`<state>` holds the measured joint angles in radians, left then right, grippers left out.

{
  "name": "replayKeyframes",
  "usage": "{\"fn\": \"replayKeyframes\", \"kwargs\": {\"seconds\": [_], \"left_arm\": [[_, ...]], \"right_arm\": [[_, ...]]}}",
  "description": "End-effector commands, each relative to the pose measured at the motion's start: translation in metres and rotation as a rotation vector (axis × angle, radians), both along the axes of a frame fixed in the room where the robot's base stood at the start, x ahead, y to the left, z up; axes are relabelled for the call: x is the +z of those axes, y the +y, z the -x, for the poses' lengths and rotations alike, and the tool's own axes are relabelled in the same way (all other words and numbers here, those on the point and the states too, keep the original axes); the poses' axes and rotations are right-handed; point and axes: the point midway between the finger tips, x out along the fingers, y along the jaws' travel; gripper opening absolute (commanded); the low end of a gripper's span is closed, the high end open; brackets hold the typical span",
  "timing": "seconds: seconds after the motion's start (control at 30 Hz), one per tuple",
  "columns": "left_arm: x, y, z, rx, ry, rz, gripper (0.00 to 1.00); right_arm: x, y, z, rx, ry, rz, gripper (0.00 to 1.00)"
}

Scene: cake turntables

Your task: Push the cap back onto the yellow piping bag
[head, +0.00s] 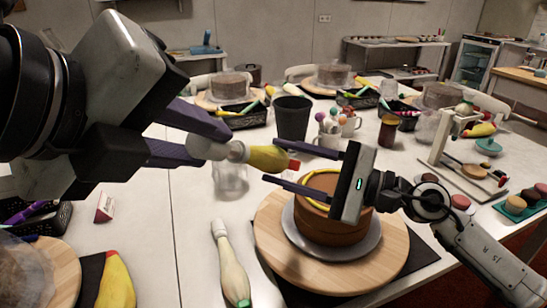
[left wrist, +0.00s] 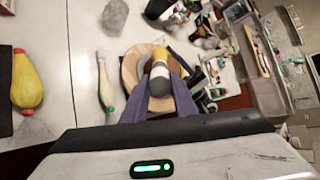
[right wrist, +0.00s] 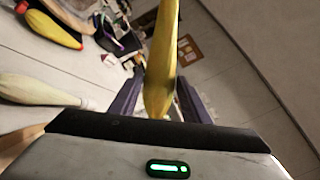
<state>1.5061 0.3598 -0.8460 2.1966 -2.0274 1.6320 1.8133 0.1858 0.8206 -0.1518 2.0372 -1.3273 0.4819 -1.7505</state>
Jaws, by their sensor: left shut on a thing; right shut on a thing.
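The yellow piping bag (head: 268,158) lies roughly level in the air, its red tip (head: 294,164) to the right. My right gripper (head: 273,162) is shut on the bag near that tip; the bag also fills the middle of the right wrist view (right wrist: 163,80). A pale grey-white cap (head: 204,147) sits at the bag's left end, against a cream neck (head: 238,152). My left gripper (head: 215,146) is shut on the cap, which also shows in the left wrist view (left wrist: 158,72). Cap and neck look in line; whether the cap is fully seated I cannot tell.
A chocolate cake (head: 335,226) with a yellow ring stands on a wooden turntable (head: 275,250) below my right gripper. A white piping bag (head: 231,265) lies left of it. A clear glass (head: 230,182) and dark cup (head: 292,118) stand close by. The table's left front is partly clear.

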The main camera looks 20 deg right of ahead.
Motion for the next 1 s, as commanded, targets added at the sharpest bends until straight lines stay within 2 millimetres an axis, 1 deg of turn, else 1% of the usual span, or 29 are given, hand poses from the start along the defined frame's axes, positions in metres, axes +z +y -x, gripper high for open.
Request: {"fn": "replayKeyframes", "kwargs": {"seconds": [0.53,0.7,1.0], "left_arm": [[0.019,0.019,0.019,0.001,-0.001,0.000,0.06],[0.022,0.022,0.023,0.001,-0.001,-0.001,0.06],[0.022,0.022,0.023,0.001,0.000,-0.001,0.06]], "right_arm": [[0.001,0.000,0.000,0.000,-0.002,-0.001,0.32],[0.001,0.000,0.000,0.000,-0.002,-0.001,0.32],[0.001,0.000,0.000,0.000,-0.002,-0.001,0.32]]}}
